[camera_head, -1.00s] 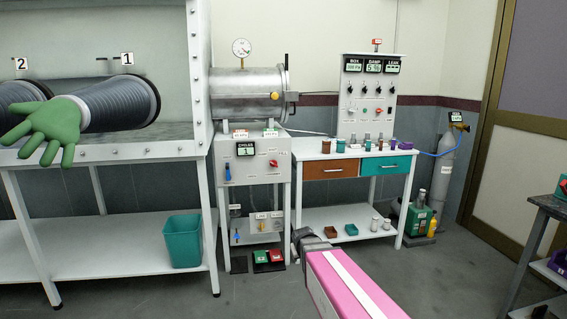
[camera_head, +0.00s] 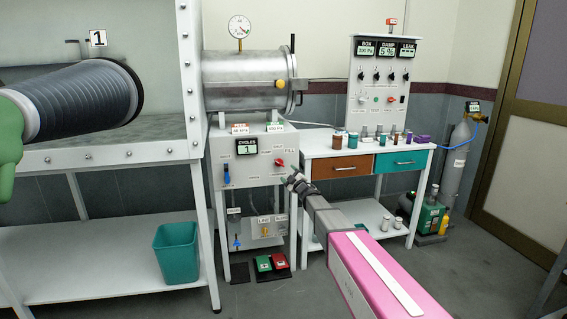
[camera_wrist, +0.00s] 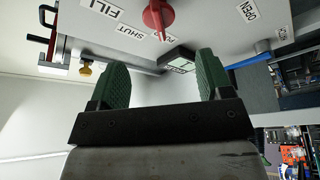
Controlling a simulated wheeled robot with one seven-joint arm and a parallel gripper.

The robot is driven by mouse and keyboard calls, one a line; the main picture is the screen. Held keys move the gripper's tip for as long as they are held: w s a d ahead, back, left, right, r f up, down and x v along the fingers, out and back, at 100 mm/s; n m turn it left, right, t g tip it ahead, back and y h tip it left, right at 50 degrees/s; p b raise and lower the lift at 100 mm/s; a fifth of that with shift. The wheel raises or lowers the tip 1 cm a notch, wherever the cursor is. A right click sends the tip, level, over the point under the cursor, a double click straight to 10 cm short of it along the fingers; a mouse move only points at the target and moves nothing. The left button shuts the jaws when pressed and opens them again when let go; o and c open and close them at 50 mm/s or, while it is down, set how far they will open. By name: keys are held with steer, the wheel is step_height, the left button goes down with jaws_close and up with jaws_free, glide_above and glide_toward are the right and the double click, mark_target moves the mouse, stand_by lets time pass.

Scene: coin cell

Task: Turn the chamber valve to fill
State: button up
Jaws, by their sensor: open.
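The chamber valve is a red knob (camera_head: 279,162) on the white front panel (camera_head: 262,175) below the steel chamber. In the wrist view the red knob (camera_wrist: 157,14) is at the top, with labels FILL, SHUT and a partly hidden one around it. Its narrow end points down in that picture, near the partly hidden label, not at FILL. My gripper (camera_head: 291,182) is just in front of and below right of the knob in the head view. Its two green fingers (camera_wrist: 161,72) are apart with nothing between them, and do not touch the knob.
A blue lever (camera_head: 226,173) sits at the panel's left, below a CYCLES display (camera_head: 247,146). The steel chamber (camera_head: 245,80) stands above. A side table with drawers (camera_head: 402,162) stands right of the panel, with small containers on top. Green and red pedals (camera_head: 264,264) lie on the floor.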

mark_target(280, 164)
steer(key=x, duration=1)
steer(key=shift+w+a+r, duration=0.1)
steer(key=shift+w, duration=0.1)
steer(key=c, duration=0.9)
